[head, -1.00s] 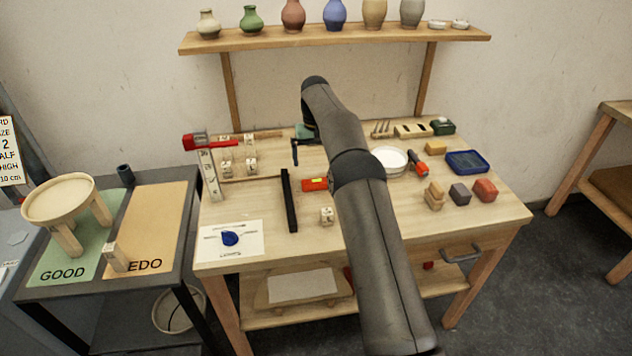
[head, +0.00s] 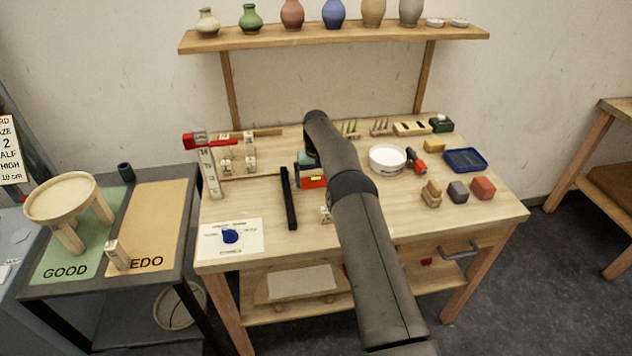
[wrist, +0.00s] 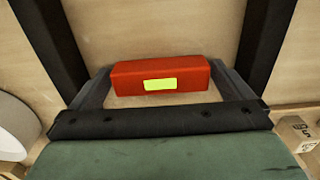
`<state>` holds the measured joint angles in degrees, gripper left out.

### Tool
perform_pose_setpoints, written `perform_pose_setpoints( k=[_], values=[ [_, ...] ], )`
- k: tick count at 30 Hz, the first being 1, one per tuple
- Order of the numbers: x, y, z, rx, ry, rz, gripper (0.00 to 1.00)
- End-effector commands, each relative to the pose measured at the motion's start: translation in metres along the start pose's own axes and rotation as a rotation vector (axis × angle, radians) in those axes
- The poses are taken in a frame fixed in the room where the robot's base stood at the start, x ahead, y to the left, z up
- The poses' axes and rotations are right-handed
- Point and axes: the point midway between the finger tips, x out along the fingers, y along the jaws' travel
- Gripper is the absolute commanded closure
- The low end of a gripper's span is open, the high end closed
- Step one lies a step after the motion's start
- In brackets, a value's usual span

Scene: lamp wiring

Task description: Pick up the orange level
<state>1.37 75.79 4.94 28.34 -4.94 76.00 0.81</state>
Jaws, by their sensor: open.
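The orange level (head: 313,183) is a short red-orange block with a yellow-green window. It lies on the wooden workbench, just right of an upright-looking black bar, and is partly covered by my gripper in the head view. In the wrist view the level (wrist: 190,77) lies crosswise between my two fingers, its yellow-green patch facing the camera. My gripper (wrist: 161,72) is open, with one finger near each end of the level. Narrow gaps seem to show at the ends; whether either finger touches it I cannot tell.
The black bar (head: 289,198) is close on the left. A lettered cube (head: 325,215) sits just in front, partly behind my arm. A white bowl (head: 388,159) stands to the right. The bench front (head: 300,243) is fairly clear, apart from a paper with a blue piece.

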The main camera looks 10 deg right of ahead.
Motion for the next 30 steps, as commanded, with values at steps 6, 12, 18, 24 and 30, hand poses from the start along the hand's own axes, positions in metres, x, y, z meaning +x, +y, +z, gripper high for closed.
perform_pose_setpoints(
  k=[6,12,18,24,30],
  values=[
    [0.0,0.0,0.0,0.0,0.0,0.0,0.32],
    [-0.001,0.0,0.0,0.0,0.001,0.0,0.33],
    [-0.004,0.0,0.0,0.0,0.002,0.0,0.33],
    [-0.02,0.0,-0.001,0.0,0.004,0.0,0.33],
    [-0.041,-0.006,0.005,-0.002,0.003,0.0,0.33]
  ],
)
